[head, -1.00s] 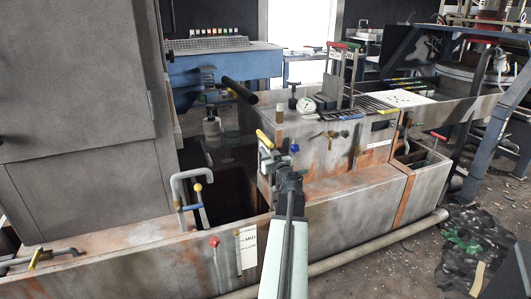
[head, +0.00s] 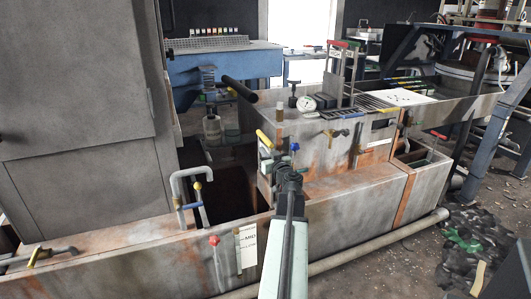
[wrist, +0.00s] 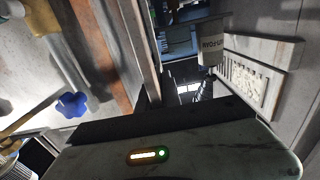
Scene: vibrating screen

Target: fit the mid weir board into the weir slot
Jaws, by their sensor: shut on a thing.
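My gripper (head: 285,168) is over the near edge of the open tank bay, in front of the rusty grey tank box (head: 330,150). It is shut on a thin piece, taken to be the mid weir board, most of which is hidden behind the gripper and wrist. In the wrist view, a dark flat shape crosses above my wrist housing; I cannot tell whether it is the board. I cannot make out the weir slot for certain.
A blue knob (wrist: 72,103) lies left of my gripper in the wrist view. A MID level label (head: 249,241) is on the front wall. The dark bay (head: 232,190) is open.

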